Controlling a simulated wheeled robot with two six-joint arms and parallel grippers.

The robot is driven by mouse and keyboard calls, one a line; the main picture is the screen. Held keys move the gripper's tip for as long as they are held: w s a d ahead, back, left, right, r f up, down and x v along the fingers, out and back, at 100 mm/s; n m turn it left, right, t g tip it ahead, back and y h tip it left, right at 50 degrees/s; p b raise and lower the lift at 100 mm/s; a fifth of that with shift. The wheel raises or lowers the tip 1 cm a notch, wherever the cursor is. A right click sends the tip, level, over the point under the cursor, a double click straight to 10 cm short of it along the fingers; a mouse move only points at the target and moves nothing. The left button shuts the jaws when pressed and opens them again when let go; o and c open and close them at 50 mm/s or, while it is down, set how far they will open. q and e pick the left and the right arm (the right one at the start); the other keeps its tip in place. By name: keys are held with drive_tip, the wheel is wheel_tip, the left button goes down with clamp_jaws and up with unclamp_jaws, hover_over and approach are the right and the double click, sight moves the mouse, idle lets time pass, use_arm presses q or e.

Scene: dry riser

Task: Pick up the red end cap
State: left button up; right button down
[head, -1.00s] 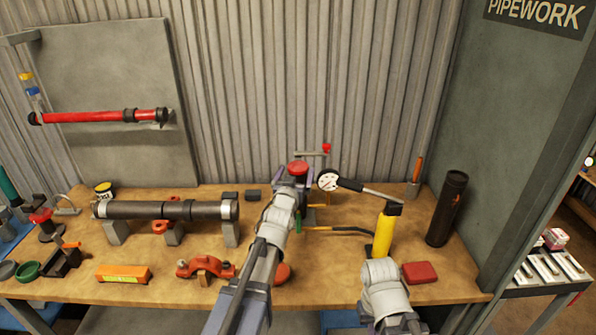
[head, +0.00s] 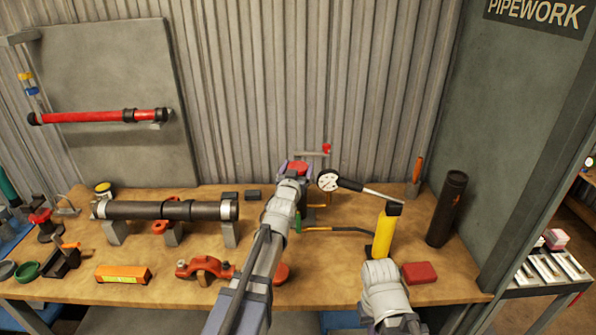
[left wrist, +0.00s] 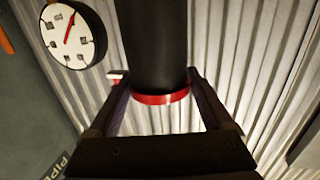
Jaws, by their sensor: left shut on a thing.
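The red end cap (head: 298,167) shows as a red top at the back middle of the bench in the head view. In the left wrist view it is a red rim (left wrist: 160,98) at the end of a dark upright cylinder (left wrist: 152,45). My left gripper (head: 296,170) is at the cap, with one finger on each side, and is shut on it. My own forearm hides what lies below the cap in the head view.
A dial gauge (head: 328,180) and a yellow pump (head: 384,232) stand close on the right. A black pipe (head: 165,210) rests on supports at the left. A red clamp (head: 205,268), an orange box (head: 123,274) and a red box (head: 420,272) lie along the front.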

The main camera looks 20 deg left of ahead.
sight(298, 166)
use_arm(q)
drive_tip(key=c, duration=0.6)
drive_tip(key=shift+r, duration=0.1)
drive_tip(key=shift+c, duration=0.2)
wheel_tip(298, 166, up, 10)
drive_tip(key=p, duration=1)
